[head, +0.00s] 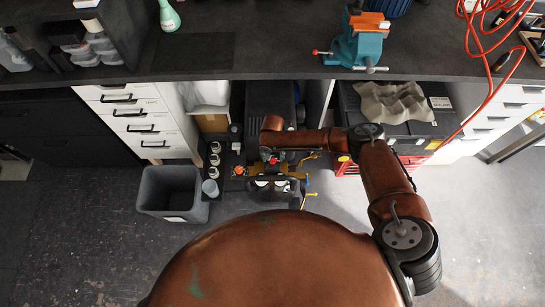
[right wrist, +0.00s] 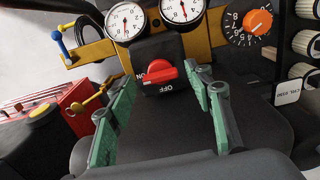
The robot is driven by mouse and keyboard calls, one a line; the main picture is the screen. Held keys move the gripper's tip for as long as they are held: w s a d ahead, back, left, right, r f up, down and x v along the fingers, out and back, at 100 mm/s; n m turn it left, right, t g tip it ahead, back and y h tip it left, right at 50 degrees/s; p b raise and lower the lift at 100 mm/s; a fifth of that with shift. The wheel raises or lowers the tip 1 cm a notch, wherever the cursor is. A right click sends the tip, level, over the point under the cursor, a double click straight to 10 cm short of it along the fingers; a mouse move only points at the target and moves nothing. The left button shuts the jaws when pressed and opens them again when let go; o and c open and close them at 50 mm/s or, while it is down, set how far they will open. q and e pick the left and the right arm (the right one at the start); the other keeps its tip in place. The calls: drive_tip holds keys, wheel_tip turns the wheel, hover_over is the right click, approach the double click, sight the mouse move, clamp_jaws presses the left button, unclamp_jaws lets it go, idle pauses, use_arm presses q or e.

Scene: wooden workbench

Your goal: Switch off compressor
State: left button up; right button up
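The compressor (head: 277,185) stands on the floor under the bench, with yellow pipework and two round gauges. In the right wrist view, its red rotary switch (right wrist: 160,72) sits on a black box marked ON and OFF. The red handle lies roughly sideways, its left end beside ON; OFF is below it. My right gripper (right wrist: 163,90) is open, its green-padded fingers spread on either side of the switch with gaps visible. Nothing is held. In the head view, my right wrist covers much of this spot. My left gripper is not in view.
An orange dial (right wrist: 258,22) is right of the gauges (right wrist: 125,21). A yellow valve lever (right wrist: 92,100) and a red box (right wrist: 82,110) lie left.

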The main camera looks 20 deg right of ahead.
drive_tip(key=c, duration=1)
drive_tip(key=n+p, duration=0.2)
drive_tip(key=p, duration=0.1)
drive_tip(key=shift+s+r+p, duration=0.2)
drive_tip(key=shift+p, duration=0.1)
drive_tip(key=shift+f+n+p, duration=0.1)
drive_tip(key=shift+n+p, duration=0.5)
drive_tip(key=shift+n, duration=0.2)
drive_tip(key=n, duration=0.2)
drive_tip(key=shift+w+f+n, duration=0.1)
drive_tip(key=shift+f+n, duration=0.05)
drive_tip(key=shift+n, duration=0.25)
drive_tip(key=n, duration=0.8)
drive_tip(key=shift+n, duration=1.7)
